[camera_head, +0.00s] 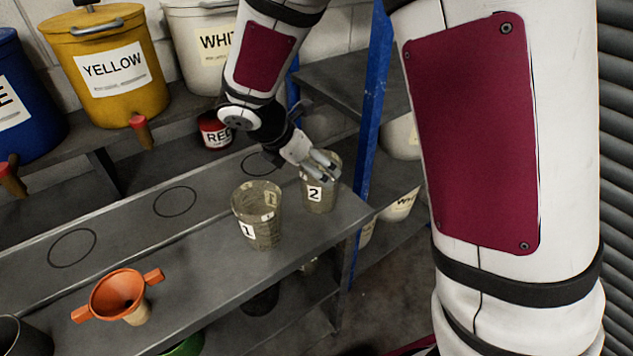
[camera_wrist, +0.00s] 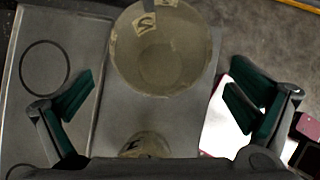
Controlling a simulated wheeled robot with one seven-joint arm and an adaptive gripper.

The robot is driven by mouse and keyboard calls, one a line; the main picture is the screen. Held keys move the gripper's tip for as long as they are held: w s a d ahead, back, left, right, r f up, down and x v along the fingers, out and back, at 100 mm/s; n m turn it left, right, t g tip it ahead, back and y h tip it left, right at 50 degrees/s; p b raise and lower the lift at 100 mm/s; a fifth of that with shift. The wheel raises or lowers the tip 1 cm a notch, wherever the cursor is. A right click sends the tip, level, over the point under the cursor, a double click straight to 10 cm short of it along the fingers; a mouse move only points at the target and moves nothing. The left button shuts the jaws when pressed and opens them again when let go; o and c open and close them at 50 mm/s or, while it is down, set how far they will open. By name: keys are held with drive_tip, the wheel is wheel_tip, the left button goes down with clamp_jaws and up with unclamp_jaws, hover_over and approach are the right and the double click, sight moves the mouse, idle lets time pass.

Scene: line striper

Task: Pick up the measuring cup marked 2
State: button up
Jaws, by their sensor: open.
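The measuring cup marked 2 (camera_head: 318,198) stands upright on the grey bench near its right end. It is a translucent, yellowish cup with a white label. In the wrist view this cup (camera_wrist: 160,60) is large at the top centre, seen from above. My gripper (camera_head: 323,166) is at the cup's upper part in the head view and hides some of its rim. In the wrist view my gripper (camera_wrist: 160,98) is open, fingers wide apart, with the cup ahead of the gap. Contact cannot be told. The cup marked 1 (camera_head: 258,222) stands to the left.
An orange funnel (camera_head: 118,294) sits at the bench's front left. A red can (camera_head: 214,131) stands behind, below the yellow bucket (camera_head: 108,62) and white bucket (camera_head: 200,42). A blue post (camera_head: 372,120) rises just right of cup 2. Drawn circles on the bench are empty.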

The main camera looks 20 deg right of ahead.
drive_tip(key=shift+a+x, duration=0.2)
drive_tip(key=shift+x, duration=3)
drive_tip(key=shift+s+f, duration=0.15)
drive_tip(key=shift+s, duration=0.05)
drive_tip(key=c, duration=1.2)
